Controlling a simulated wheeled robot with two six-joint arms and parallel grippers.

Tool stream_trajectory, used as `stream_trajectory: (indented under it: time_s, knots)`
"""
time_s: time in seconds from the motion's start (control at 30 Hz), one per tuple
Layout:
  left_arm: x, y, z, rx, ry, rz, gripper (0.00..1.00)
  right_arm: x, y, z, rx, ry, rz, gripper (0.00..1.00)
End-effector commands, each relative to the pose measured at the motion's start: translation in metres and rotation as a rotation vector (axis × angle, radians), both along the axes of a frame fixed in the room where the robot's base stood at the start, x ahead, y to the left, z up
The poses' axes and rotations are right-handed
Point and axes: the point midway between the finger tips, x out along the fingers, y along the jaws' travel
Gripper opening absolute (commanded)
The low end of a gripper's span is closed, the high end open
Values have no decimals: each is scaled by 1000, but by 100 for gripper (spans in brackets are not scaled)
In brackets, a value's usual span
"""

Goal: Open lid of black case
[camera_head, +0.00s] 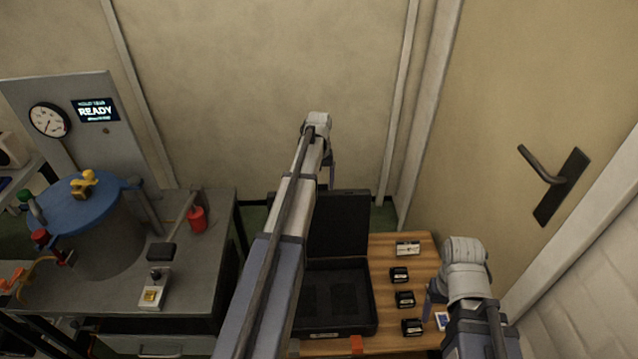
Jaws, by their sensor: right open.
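The black case stands on the wooden table, with its dark base (362,311) facing up and its lid (338,225) standing raised at the back. The base interior shows dark recesses. My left arm crosses in front of the case's left side and hides part of it. My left gripper (331,174) hangs at the end of that arm, near the lid's top edge; its fingers are mostly hidden, and I cannot tell whether it touches the lid. My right gripper (431,301) is open at the table's right side, right of the case, partly hidden by its own wrist.
Several small black boxes (404,299) and a white-labelled block (408,248) lie on the wooden table (386,262) right of the case. A grey bench (195,262) at left holds a blue-lidded cylinder (82,212). A door with a handle (541,165) is at right.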

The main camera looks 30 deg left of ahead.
Motion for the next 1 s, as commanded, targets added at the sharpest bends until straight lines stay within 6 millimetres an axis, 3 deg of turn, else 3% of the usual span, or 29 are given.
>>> stream_trajectory:
  time_s: [0.07,0.7,1.0]
  knots:
    - [0,0,0,0,0,0,73,0,0,0,0,0,0,72]
    - [0,0,0,0,0,0,1,0,0,0,0,0,0,72]
    - [-1,-1,0,1,-2,0,0,0,0,0,0,0,0,72]
